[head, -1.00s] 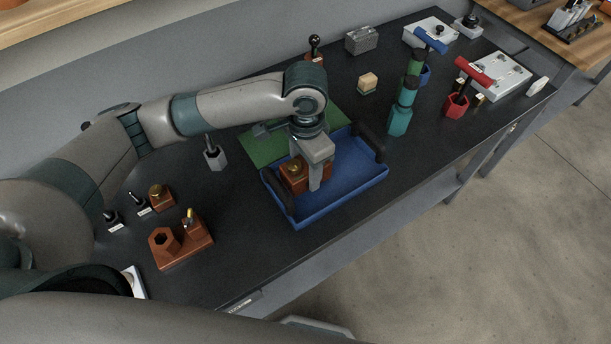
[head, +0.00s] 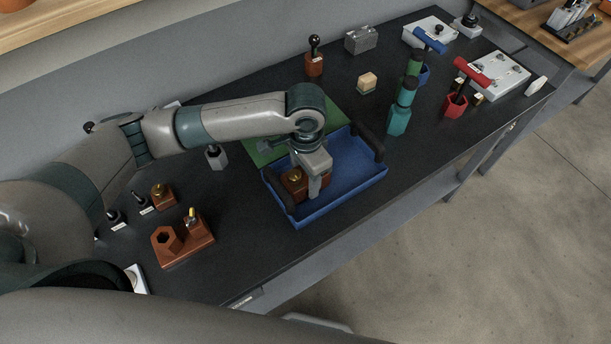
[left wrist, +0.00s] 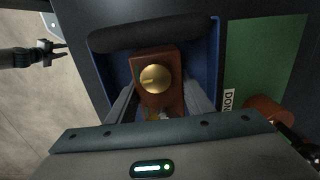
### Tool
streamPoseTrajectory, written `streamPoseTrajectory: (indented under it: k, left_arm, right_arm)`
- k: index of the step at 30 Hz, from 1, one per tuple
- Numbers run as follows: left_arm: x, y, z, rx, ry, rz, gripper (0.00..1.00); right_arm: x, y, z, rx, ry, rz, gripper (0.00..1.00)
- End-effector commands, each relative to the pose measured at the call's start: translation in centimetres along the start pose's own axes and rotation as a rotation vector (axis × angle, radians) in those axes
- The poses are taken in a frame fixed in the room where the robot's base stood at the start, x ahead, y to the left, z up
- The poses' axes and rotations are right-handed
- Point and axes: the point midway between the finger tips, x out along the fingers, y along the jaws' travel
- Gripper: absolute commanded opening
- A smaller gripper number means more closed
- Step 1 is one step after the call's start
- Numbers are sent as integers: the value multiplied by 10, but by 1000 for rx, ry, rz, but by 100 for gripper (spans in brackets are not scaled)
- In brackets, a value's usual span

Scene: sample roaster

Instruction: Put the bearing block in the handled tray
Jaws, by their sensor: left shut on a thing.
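The bearing block, a brown block with a brass round top (head: 294,181), is inside the blue handled tray (head: 350,185), at its left end near one black handle. It also shows in the left wrist view (left wrist: 157,80). My left gripper (head: 316,190) points down into the tray, its fingers on either side of the block and shut on it. I cannot tell whether the block's underside touches the tray floor. In the left wrist view, my right gripper (left wrist: 60,52) is at the upper left, over the floor, with its fingers apart and empty.
A green mat (head: 262,150) lies behind the tray. A brown block with a hexagonal hole (head: 183,238) stands to the left. A teal and green stacked piece (head: 400,115) stands right of the tray. The tray's right half is empty.

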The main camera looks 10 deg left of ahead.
Motion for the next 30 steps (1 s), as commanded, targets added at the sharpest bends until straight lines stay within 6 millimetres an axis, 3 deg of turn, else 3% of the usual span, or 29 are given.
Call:
streamPoseTrajectory:
  k: [1,2,3,4,19,30]
  left_arm:
    - [0,0,0,0,1,0,8]
    - [1,0,0,0,0,0,54]
    - [1,0,0,0,0,0,63]
    - [1,0,0,0,0,0,65]
    - [-8,0,-1,0,1,0,65]
    - [-64,0,-2,1,5,-1,65]
  right_arm:
    - [-1,0,0,0,0,0,31]
    - [0,0,0,0,0,0,31]
    - [0,0,0,0,0,0,31]
    - [0,0,0,0,0,0,31]
    - [3,0,0,0,0,1,31]
    - [16,0,1,0,0,1,31]
